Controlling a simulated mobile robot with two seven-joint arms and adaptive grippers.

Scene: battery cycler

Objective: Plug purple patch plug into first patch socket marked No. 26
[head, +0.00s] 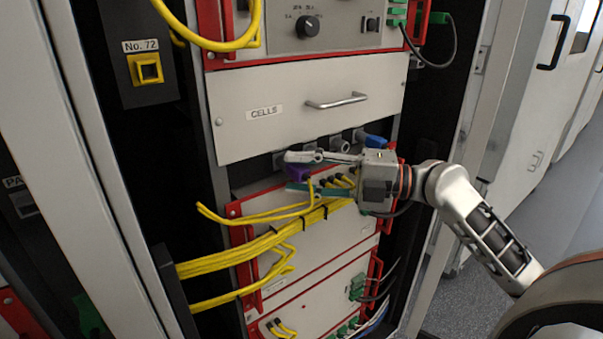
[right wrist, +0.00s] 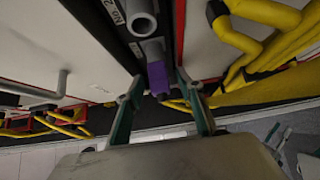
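The purple patch plug (head: 297,171) is under the cells drawer, at the left end of a row of plug ends. My right gripper (head: 292,173) reaches in from the right with one finger above the plug and one below. In the right wrist view the purple plug (right wrist: 158,79) lies between the two open fingers (right wrist: 160,88), with a gap seen on both sides. It appears in line with a grey cylindrical end (right wrist: 152,48). A partly cut-off label (right wrist: 111,12) reads "No. 2". The patch socket marked No. 26 cannot be made out for certain. My left gripper is not in view.
A bundle of yellow cables (head: 245,252) crosses just below my right gripper. A blue plug (head: 374,140) is at the row's right. The cells drawer (head: 290,108) with its handle is directly above. A yellow-framed socket (head: 146,69) labelled No. 72 is at upper left.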

